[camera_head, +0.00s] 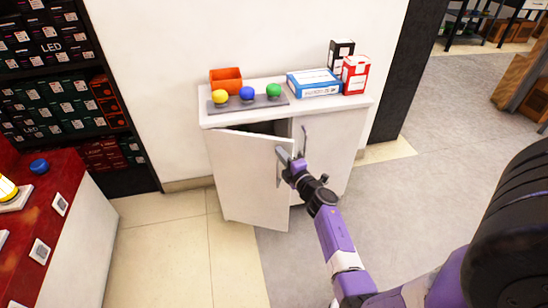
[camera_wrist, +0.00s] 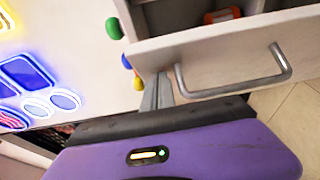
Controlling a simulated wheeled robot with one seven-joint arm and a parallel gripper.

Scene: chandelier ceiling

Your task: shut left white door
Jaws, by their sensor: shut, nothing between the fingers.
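The left white door (camera_head: 247,178) of the white cabinet stands ajar, swung out toward me, with a dark gap behind its top edge. In the wrist view the door (camera_wrist: 215,55) lies across the picture with its grey bar handle (camera_wrist: 285,70). My gripper (camera_head: 287,158) is at the door's upper free corner, close to the handle. In the wrist view the gripper fingers (camera_wrist: 158,90) are together, with nothing between them, against or very near the door's outer face. I cannot tell whether they touch. The right white door (camera_head: 328,160) looks closed.
The cabinet top (camera_head: 215,120) bears a grey tray with yellow, blue and green balls, an orange bin (camera_head: 226,78), and blue, black and red boxes. A red counter (camera_head: 50,210) stands at left. Floor (camera_head: 185,250) before the door is clear. An orange-red item (camera_wrist: 222,15) shows inside the cabinet.

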